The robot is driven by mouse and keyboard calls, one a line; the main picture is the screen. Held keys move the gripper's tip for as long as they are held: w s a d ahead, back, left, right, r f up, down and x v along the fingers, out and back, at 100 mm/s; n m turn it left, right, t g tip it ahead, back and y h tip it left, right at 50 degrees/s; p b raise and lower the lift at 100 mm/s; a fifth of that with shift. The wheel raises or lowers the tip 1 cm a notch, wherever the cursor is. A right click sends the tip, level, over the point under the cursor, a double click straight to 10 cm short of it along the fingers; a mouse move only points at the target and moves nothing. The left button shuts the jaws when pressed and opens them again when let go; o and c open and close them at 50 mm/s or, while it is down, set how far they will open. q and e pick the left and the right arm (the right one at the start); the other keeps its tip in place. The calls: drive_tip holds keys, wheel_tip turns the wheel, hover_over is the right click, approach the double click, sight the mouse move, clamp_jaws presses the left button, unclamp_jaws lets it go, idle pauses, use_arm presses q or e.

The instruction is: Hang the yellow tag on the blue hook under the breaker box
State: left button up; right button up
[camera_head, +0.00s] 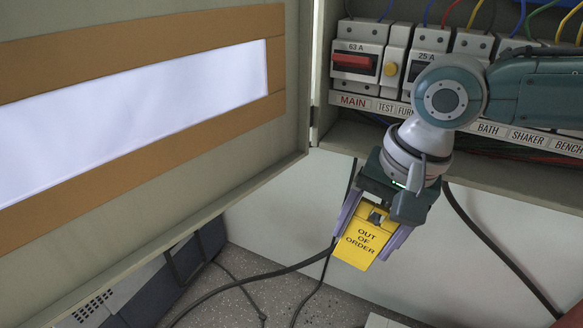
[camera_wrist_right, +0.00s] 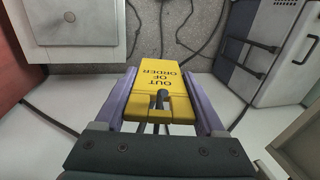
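The yellow tag (camera_head: 366,238) reads OUT OF ORDER and is below the breaker box (camera_head: 466,178). My right gripper (camera_head: 365,240) points down, with a purple finger along each side of the tag. In the right wrist view, the tag (camera_wrist_right: 162,80) fills the gap between the fingers of my right gripper (camera_wrist_right: 160,85), and both appear to touch its edges. A dark, rounded piece (camera_wrist_right: 160,98) shows at the tag's slot. I cannot tell whether it is the blue hook or whether the tag bears on it. My left gripper is out of view.
The box's open door (camera_head: 150,197) fills the left. Breakers (camera_head: 357,62) and a label strip (camera_head: 362,102) are behind my right arm. Dark cables (camera_head: 500,250) hang below. Blue-grey equipment (camera_head: 190,268) stands on the speckled bench (camera_head: 240,303) at lower left.

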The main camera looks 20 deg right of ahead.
sight(382, 206)
drive_tip(key=o, duration=0.4)
drive_tip(key=b+v, duration=0.3)
drive_tip(key=v, duration=0.6)
drive_tip(key=shift+s+r, duration=0.1)
drive_tip(key=shift+r, duration=0.35)
drive_tip(key=s+a+f+n+t+y+p, duration=0.2)
drive_tip(key=s+a+f+n+p, duration=0.15)
drive_tip(key=s+a+n, duration=0.6)
drive_tip(key=s+d+n+h+p, duration=0.2)
drive_tip(key=s+d+h, duration=0.1)
drive_tip(key=s, duration=0.4)
drive_tip(key=shift+d, duration=0.7)
drive_tip(key=shift+f, duration=0.1)
